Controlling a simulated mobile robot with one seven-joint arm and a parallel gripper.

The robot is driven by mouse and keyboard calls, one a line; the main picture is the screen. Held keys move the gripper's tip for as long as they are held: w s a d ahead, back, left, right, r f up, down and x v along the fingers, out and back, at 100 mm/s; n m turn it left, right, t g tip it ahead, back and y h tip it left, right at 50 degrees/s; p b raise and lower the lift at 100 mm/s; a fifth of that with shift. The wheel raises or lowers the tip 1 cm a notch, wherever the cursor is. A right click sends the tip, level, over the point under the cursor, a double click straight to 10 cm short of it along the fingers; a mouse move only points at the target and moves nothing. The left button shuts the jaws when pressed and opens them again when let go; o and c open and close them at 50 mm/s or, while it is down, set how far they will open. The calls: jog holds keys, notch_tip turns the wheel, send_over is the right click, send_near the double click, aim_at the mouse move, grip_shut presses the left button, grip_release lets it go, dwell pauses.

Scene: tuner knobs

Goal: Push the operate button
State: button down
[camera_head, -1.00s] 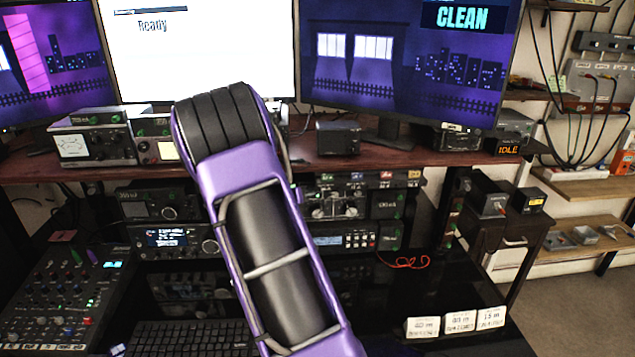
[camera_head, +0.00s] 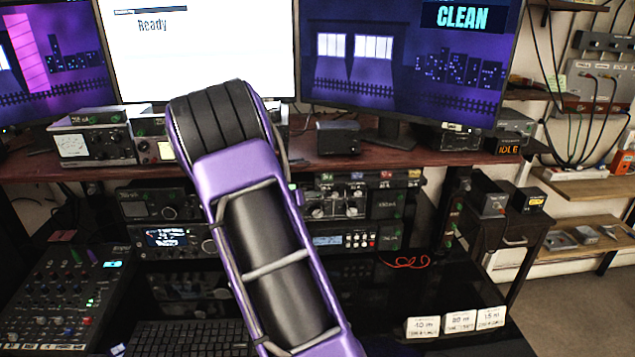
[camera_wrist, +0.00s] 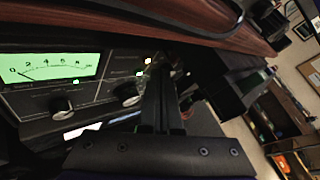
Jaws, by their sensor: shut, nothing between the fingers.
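In the wrist view, my gripper (camera_wrist: 161,72) is shut and empty, its fingers pointing at a dark equipment panel (camera_wrist: 110,82) under a wooden shelf. The panel has a green-lit meter (camera_wrist: 48,67), a knob (camera_wrist: 62,107) and a second knob (camera_wrist: 127,94) just left of my fingers. I cannot tell which part is the operate button, or whether the fingers touch the panel. In the head view, my purple arm hides the gripper and part of the equipment.
The wooden shelf edge (camera_wrist: 170,22) runs close above my gripper. A dark box (camera_wrist: 228,88) is to its right. In the head view, monitors stand on the shelf, and a small display reads IDLE (camera_head: 508,150). A mixer (camera_head: 66,300), keyboard (camera_head: 190,338) and white cards (camera_head: 458,321) lie below.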

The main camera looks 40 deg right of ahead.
jog(key=s+a, duration=0.2)
jog(key=s, duration=0.1)
jog(key=s+a, duration=0.1)
jog(key=s, duration=0.1)
jog(key=shift+b, duration=0.3)
dwell(0.4)
